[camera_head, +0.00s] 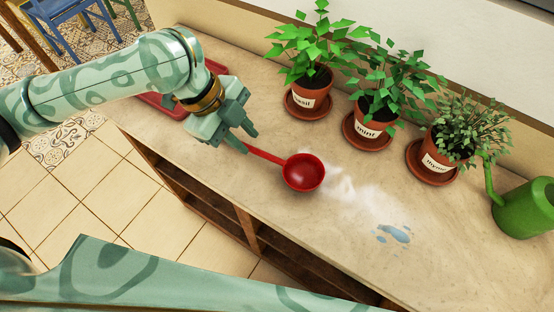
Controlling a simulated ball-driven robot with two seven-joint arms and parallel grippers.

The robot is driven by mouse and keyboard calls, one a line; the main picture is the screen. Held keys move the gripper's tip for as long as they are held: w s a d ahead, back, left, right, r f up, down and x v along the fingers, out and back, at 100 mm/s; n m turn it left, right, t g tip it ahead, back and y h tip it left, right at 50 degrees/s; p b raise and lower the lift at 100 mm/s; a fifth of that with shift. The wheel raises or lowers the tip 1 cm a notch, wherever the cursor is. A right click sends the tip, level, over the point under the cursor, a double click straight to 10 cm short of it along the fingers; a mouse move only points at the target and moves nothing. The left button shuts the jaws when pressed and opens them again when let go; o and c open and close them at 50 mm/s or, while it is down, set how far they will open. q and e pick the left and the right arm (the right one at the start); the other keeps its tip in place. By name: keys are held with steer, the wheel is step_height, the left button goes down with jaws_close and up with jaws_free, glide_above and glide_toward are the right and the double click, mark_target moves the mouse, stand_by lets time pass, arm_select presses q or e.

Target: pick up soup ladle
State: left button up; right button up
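The soup ladle, with a round red bowl (303,172) and a short red handle (265,155), is on the wooden counter. Its handle points up and left toward my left gripper. My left gripper (247,140) is at the handle's end, with its two fingers apart and pointing down right. The lower fingertip overlaps the handle's end in the picture; I cannot tell whether they touch. The handle's far tip is hidden at the fingers. My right gripper is not in view.
Potted basil (309,95), mint (370,128) and thyme (436,157) stand on saucers along the back. A green watering can (525,208) is at right. A red tray (158,104) lies partly under my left arm. White powder (345,190) and a blue puddle (395,234) mark the counter.

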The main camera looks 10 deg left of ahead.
mark_target(254, 149)
arm_select(q)
steer(key=b+x, duration=0.1)
steer(key=x, duration=0.2)
steer(key=shift+f+b, duration=0.35)
steer(key=shift+f, duration=0.1)
steer(key=shift+d+f, duration=0.1)
steer(key=shift+f, duration=0.1)
steer(key=shift+r, duration=0.15)
jaws_close()
